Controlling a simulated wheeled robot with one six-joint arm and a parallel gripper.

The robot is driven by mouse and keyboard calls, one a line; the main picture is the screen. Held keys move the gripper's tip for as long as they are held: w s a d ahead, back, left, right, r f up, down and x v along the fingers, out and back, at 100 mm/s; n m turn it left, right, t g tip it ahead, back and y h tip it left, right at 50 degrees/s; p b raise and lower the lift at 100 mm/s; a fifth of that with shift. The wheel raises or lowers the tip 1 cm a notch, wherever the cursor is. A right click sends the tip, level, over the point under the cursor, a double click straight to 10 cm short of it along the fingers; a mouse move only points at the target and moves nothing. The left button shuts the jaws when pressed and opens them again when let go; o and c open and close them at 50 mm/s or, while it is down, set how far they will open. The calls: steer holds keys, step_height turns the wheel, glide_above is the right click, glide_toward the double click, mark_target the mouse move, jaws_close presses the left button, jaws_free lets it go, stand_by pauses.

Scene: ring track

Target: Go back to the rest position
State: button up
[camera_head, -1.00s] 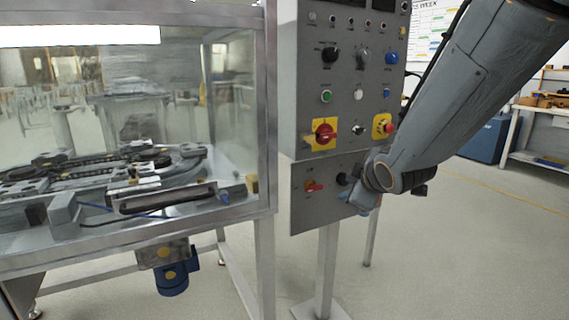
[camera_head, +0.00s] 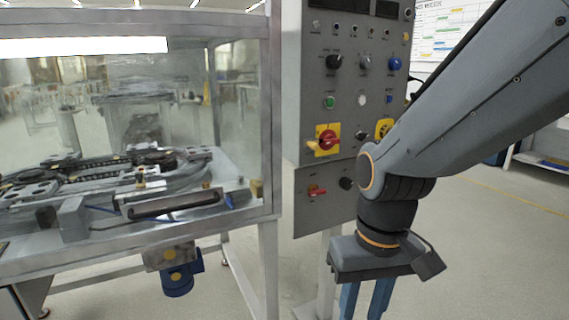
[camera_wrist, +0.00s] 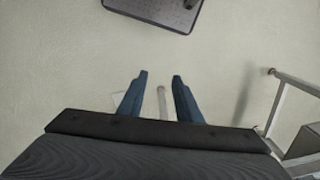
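My gripper (camera_head: 366,300) hangs pointing down in front of the grey control panel's post in the head view, its blue fingers partly cut off by the bottom edge. The control panel (camera_head: 312,215) stands behind my arm, with a red switch on yellow (camera_head: 327,139), a green button (camera_head: 329,102) and a blue knob (camera_head: 395,64). My arm hides part of the panel's lower right.
A glass-walled machine (camera_head: 270,120) with a metal frame and a track (camera_head: 90,175) inside stands at the left. A blue motor (camera_head: 178,284) hangs beneath it. The floor (camera_head: 480,260) at the right is clear. A bench (camera_head: 535,163) stands far right.

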steer(key=d+r+m+p, duration=0.1)
steer(key=d+r+p, duration=0.5)
steer(key=p, duration=0.5)
steer(key=shift+d+m+h, duration=0.3)
steer(key=shift+d+m, duration=0.1)
steer(key=shift+d, duration=0.05)
